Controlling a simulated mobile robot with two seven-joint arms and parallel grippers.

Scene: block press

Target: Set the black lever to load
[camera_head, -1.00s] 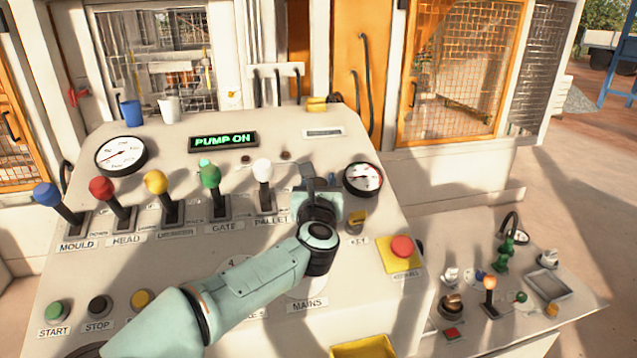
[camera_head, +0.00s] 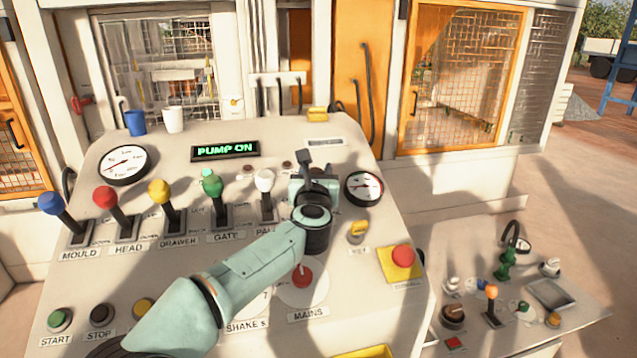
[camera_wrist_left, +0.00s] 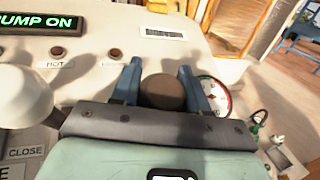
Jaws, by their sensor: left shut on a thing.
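My left gripper (camera_head: 306,165) is over the upper right of the control panel, just right of the white-knobbed lever (camera_head: 264,182). In the left wrist view, the round dark knob of the black lever (camera_wrist_left: 162,92) sits between the two blue fingers, which are shut on it. In the head view my gripper and wrist hide the black lever, its slot and its label, so its exact setting cannot be read. My right gripper is not in view.
A row of blue, red, yellow and green levers (camera_head: 211,185) stands to the left. A dial gauge (camera_head: 364,187), a yellow key switch (camera_head: 357,231) and a red emergency button (camera_head: 403,257) lie to the right. The red mains switch (camera_head: 302,276) is below my arm.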

